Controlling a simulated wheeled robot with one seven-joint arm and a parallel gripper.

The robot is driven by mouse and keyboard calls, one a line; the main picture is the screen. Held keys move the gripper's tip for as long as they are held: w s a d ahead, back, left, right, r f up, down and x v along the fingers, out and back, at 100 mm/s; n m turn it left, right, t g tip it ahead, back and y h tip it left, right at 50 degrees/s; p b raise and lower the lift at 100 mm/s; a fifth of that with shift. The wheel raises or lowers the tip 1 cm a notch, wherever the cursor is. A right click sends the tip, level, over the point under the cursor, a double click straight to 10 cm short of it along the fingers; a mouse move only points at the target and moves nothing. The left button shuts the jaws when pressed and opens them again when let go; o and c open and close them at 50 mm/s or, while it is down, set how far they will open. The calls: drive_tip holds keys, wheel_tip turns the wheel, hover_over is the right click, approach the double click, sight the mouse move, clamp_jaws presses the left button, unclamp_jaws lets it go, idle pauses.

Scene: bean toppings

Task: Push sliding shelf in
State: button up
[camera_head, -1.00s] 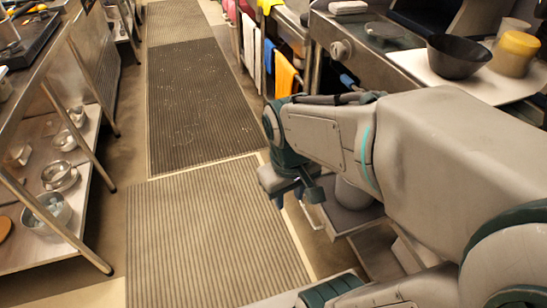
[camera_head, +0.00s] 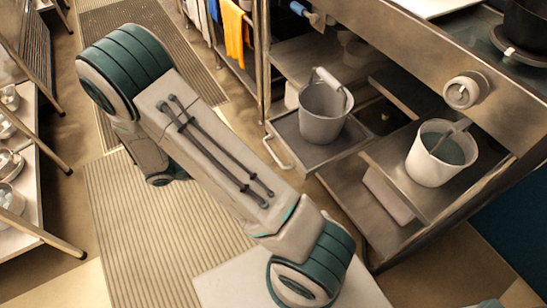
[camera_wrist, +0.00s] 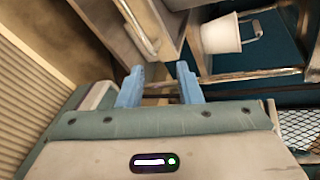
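The sliding shelf (camera_head: 291,127) is a grey metal tray under the counter in the head view. It sticks out toward the aisle, with a pale bar handle (camera_head: 277,152) on its front edge. A grey bucket (camera_head: 323,112) stands upright on it. My gripper (camera_wrist: 159,87) shows in the wrist view with two blue fingers apart and nothing between them. A pale bar (camera_wrist: 137,27) and a white bucket (camera_wrist: 220,36) lie beyond the fingers, apart from them. In the head view my arm is left of the shelf, and my gripper is hidden.
A white bucket (camera_head: 441,153) stands on a lower metal shelf (camera_head: 390,160) to the right. The metal counter (camera_head: 410,58) overhangs the shelves. A rack (camera_head: 40,232) stands at the left edge. The ribbed mat (camera_head: 120,230) has free floor around it.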

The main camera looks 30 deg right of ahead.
sight(274, 154)
wheel_tip(274, 154, down, 5)
drive_tip(key=w+a+n+t+h, duration=0.1)
drive_tip(key=w+n+t+h, duration=0.15)
drive_tip(key=n, duration=0.35)
drive_tip(key=shift+y, duration=0.25)
drive_tip(key=b+x, duration=0.1)
drive_tip(key=x, duration=0.3)
drive_tip(key=b+x, duration=0.1)
drive_tip(key=x, duration=0.4)
drive_tip(key=s+b+x, duration=0.1)
drive_tip(key=x, duration=0.3)
drive_tip(key=shift+d+r, duration=0.1)
drive_tip(key=shift+d, duration=0.2)
clamp_jaws()
